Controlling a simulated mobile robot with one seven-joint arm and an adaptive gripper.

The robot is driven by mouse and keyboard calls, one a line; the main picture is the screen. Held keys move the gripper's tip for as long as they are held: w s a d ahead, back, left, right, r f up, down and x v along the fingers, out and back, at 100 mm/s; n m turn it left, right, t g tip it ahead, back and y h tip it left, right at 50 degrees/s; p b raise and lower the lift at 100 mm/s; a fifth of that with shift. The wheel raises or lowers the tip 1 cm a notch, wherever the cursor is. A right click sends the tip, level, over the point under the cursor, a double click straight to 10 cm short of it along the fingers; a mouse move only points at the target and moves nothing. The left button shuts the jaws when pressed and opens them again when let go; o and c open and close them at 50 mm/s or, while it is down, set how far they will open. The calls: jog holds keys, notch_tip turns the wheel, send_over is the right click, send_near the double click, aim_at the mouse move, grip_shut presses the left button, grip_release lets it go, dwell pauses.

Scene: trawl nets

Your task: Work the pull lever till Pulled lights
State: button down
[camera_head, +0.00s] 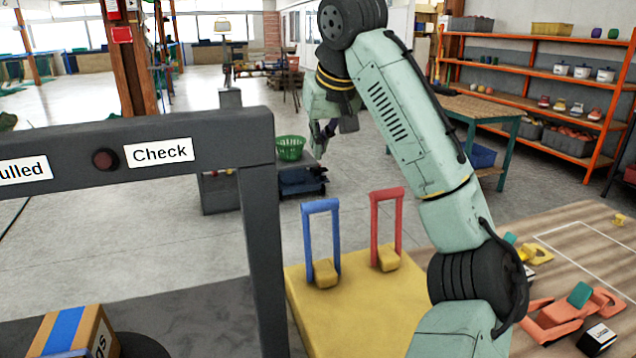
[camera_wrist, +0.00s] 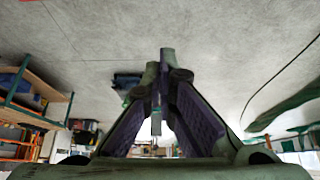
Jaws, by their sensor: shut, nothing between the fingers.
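A blue upright handle (camera_head: 307,245) and a red upright handle (camera_head: 374,230) stand on a yellow base (camera_head: 350,320), each with a yellow block at its foot. Which one is the pull lever I cannot tell. A dark frame (camera_head: 225,140) at left carries a sign ending in "ulled" (camera_head: 22,170), cut by the picture edge, and a "Check" sign (camera_head: 160,152). Between the signs is a dark red lamp (camera_head: 105,159), seemingly unlit. My gripper (camera_head: 322,140) is above and behind the handles, touching neither. In the wrist view its fingers (camera_wrist: 164,62) meet, empty.
A cardboard box with blue tape (camera_head: 66,330) sits at lower left under the frame. Orange shelves (camera_head: 540,75) and a table (camera_head: 480,108) stand at back right. A green basket (camera_head: 290,148) is behind my gripper. Orange parts (camera_head: 570,312) lie on the right-hand board.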

notch_tip(320, 180, down, 10)
jog(key=w+p, duration=0.1)
jog(key=p, duration=0.2)
jog(key=shift+a+r+p, duration=0.2)
jog(key=shift+r+p, duration=0.05)
jog(key=shift+p, duration=0.1)
jog(key=shift+w, duration=0.1)
jog(key=shift+f+b, duration=0.15)
jog(key=shift+b, duration=0.3)
jog(key=shift+s+d+t+b, duration=0.1)
jog(key=shift+s+t+b, duration=0.35)
jog(key=shift+t+b, duration=0.35)
